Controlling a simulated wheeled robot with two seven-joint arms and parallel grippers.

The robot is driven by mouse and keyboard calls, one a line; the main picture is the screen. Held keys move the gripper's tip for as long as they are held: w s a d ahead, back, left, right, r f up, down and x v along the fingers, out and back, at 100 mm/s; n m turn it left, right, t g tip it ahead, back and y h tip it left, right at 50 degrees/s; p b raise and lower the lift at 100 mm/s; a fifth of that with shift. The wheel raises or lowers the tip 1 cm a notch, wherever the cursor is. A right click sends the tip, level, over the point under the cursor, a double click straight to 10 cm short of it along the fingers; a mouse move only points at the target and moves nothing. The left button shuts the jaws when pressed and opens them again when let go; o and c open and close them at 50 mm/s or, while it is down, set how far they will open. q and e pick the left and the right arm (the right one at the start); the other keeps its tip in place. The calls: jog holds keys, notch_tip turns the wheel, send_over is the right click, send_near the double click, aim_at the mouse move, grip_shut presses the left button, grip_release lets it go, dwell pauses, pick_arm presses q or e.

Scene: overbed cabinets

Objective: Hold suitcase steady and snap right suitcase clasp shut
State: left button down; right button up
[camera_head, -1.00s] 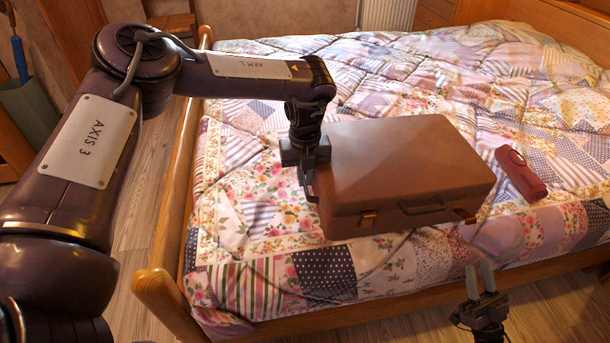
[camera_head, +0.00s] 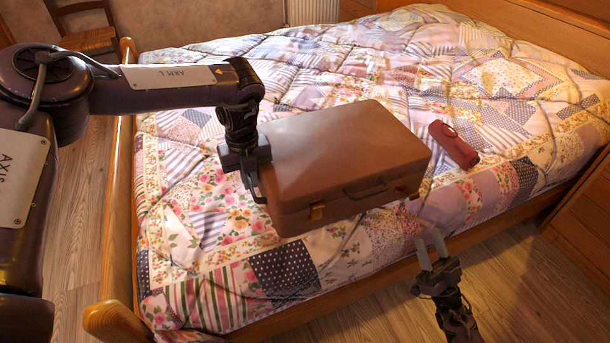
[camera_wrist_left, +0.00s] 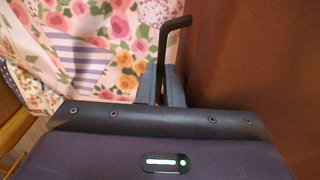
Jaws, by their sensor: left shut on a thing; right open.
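The brown suitcase (camera_head: 345,155) lies flat on the bed with its lid down. Its front carries a handle (camera_head: 367,188), a left clasp (camera_head: 317,211) and a right clasp (camera_head: 412,193); the clasps are too small to tell if latched. My left gripper (camera_head: 254,185) is at the suitcase's left side, shut on a dark bent bar (camera_wrist_left: 172,45). The suitcase side (camera_wrist_left: 245,60) is close beside it in the left wrist view; whether the bar joins the suitcase is unclear. My right gripper (camera_head: 432,250) is open and empty, apart from the suitcase, below and slightly right of the right clasp.
A dark red case (camera_head: 454,146) lies on the quilt (camera_head: 210,205) right of the suitcase. The wooden bed rail (camera_head: 375,279) runs along the front, near my right gripper. Bare floor (camera_head: 530,290) lies beyond the rail at lower right.

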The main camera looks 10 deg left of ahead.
aim_at(415, 194)
notch_tip(415, 194, up, 8)
jog(key=s+d+n+g+h, duration=0.1)
jog(key=s+g+h, duration=0.2)
jog(key=g+h, duration=0.35)
jog(key=shift+t, duration=0.45)
jog(key=x, duration=1.2)
jog(key=shift+w, duration=0.1)
